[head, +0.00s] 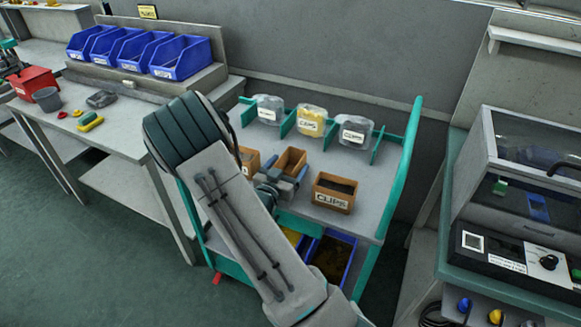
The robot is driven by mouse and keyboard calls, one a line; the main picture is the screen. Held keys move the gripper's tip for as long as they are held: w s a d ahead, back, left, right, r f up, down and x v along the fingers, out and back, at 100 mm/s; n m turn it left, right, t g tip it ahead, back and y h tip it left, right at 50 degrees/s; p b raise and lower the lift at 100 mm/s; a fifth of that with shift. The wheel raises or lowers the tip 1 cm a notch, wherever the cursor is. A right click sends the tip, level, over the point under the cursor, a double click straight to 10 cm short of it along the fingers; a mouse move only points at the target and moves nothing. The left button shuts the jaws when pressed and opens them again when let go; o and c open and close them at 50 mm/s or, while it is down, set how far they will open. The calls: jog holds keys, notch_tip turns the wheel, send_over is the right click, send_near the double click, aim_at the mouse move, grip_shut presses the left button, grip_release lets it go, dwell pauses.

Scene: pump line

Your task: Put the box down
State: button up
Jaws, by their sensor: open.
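Several small tan boxes stand on the top shelf of a teal-framed cart (390,200) in the head view. The front right box (332,198) is labelled CLIPS, sits upright and has dark contents. A middle box (291,160) stands behind and left of it. A third box (249,160) is partly hidden by my arm. My gripper (287,178) is open, low over the shelf, between the middle box and the CLIPS box. My arm hides part of it, and I cannot tell whether it touches a box.
Clear bags (268,109), (311,121), (354,132) stand in divided slots along the cart's back. A blue bin (333,257) is on the lower shelf. A workbench (125,132) with blue bins is left; a machine (530,170) is right. The shelf right of the CLIPS box is bare.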

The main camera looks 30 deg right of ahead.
aim_at(288, 161)
jog(key=c, duration=1.1)
jog(key=shift+r+p, duration=0.3)
jog(key=shift+r, duration=0.15)
notch_tip(288, 161, up, 4)
jog(key=shift+f+p, duration=0.25)
jog(key=shift+p, duration=0.8)
jog(key=s+r+p, duration=0.1)
jog(key=s, duration=0.1)
jog(key=s+r+p, duration=0.2)
jog(key=s, duration=0.1)
jog(key=s+r+p, duration=0.1)
jog(key=s, duration=0.1)
jog(key=shift+s+d+r+p, duration=0.2)
jog(key=shift+d+r+p, duration=0.1)
jog(key=shift+r+p, duration=0.05)
